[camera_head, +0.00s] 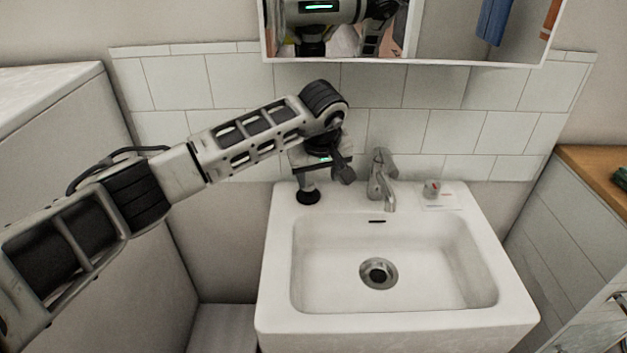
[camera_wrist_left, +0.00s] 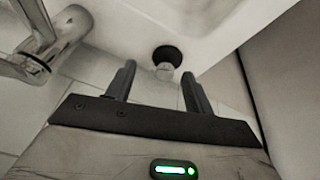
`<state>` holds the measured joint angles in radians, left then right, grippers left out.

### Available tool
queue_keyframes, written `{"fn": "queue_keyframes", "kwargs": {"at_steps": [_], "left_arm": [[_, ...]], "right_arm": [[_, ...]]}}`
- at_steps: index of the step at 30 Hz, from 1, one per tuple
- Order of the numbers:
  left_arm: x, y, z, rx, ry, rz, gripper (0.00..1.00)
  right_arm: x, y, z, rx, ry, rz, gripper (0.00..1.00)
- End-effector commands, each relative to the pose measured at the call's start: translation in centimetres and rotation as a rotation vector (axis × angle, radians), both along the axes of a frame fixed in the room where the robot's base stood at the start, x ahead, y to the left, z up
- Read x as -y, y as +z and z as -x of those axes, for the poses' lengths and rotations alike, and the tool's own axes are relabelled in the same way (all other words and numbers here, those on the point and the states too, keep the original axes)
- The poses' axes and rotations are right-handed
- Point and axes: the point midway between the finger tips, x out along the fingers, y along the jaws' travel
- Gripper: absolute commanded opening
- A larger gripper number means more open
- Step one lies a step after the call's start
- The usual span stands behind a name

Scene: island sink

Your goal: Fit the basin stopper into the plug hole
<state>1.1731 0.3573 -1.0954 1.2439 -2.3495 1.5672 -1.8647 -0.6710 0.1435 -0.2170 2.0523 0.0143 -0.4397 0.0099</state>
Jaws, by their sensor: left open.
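The basin stopper (camera_head: 308,197) has a black round base and stands on the back left corner of the white sink (camera_head: 272,300). In the left wrist view the stopper (camera_wrist_left: 168,55) shows its dark disc and a pale knob. My left gripper (camera_head: 325,175) is over that corner, pointing down, close to the stopper. Its two dark fingers (camera_wrist_left: 158,80) are open, with the stopper's knob just beyond the gap between their tips. I cannot tell whether they touch it. The plug hole (camera_head: 378,273) is a metal ring in the basin floor, uncovered. My right gripper is not in view.
A metal tap (camera_head: 380,180) stands at the middle of the sink's back rim, right of my left gripper. A small item on a white card (camera_head: 438,195) lies on the right of the rim. A mirrored cabinet (camera_head: 430,62) hangs above. The basin is empty.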

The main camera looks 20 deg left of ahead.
Motion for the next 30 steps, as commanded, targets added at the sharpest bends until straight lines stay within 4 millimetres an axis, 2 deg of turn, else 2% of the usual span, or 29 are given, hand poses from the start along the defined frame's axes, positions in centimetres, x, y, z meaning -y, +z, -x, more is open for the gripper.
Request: {"fn": "queue_keyframes", "kwargs": {"at_steps": [1, 5, 19, 28, 29, 30], "left_arm": [[-1.1, 0.5, -0.3, -0.001, 0.008, -0.049, 0.53], [-2.3, 0.0, -0.7, -0.007, 0.013, -0.095, 0.53], [-3.2, -5.3, -3.0, -0.007, 0.012, -0.089, 0.53], [-3.3, -5.9, -3.3, -0.004, 0.01, -0.088, 0.53], [-3.3, -5.9, -3.3, -0.004, 0.01, -0.088, 0.5], [-3.3, -5.9, -3.3, -0.004, 0.01, -0.088, 0.39]], "right_arm": [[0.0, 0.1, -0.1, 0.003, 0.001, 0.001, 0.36], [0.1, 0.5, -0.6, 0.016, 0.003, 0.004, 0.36], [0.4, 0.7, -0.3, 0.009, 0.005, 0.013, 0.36], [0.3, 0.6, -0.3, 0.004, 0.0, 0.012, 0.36], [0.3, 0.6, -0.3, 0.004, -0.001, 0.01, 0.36], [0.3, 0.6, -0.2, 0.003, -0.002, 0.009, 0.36]]}}
